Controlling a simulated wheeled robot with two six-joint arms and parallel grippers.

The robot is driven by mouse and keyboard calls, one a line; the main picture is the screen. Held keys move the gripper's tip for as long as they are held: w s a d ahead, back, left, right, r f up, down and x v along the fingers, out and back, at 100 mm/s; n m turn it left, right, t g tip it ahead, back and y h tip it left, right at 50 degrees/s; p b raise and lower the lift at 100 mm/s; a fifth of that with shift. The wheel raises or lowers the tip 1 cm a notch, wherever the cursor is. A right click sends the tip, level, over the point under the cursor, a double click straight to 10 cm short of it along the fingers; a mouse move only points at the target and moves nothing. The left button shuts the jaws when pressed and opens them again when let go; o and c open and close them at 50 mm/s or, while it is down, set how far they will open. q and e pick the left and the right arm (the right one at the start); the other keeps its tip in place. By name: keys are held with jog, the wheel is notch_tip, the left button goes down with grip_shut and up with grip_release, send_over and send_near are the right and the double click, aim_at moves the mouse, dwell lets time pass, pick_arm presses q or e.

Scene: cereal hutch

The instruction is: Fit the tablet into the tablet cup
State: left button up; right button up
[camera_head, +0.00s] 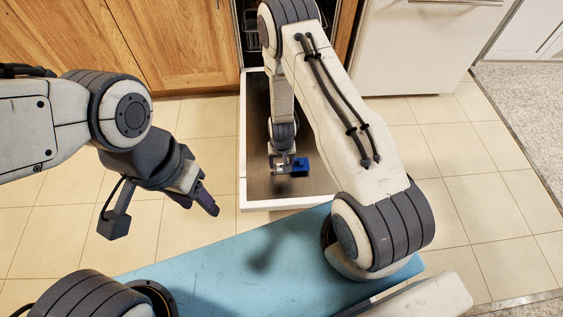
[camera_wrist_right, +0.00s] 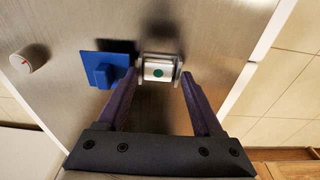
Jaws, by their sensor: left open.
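The tablet (camera_wrist_right: 158,72) is a small pale block with a green dot, seen between the fingertips of my right gripper (camera_wrist_right: 159,80) in the right wrist view. The tablet cup's inside cannot be made out. My left gripper (camera_head: 206,202) is open and empty, left of the door.
The open door (camera_head: 318,185) has a metal inner face and white rim. A round knob (camera_wrist_right: 28,60) stands on it. A dark patch lies beside the tablet. A blue surface (camera_head: 190,268) lies in front, wooden cabinets (camera_head: 180,40) behind. The tiled floor to the left is clear.

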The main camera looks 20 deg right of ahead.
jog(key=shift+d, duration=0.1)
notch_tip(320, 180, up, 10)
jog(key=s+p, duration=0.1)
jog(key=p, duration=0.4)
jog(key=shift+s+a+r, duration=0.15)
jog(key=shift+a+r, duration=0.05)
jog(key=shift+a, duration=0.1)
dwell(0.6)
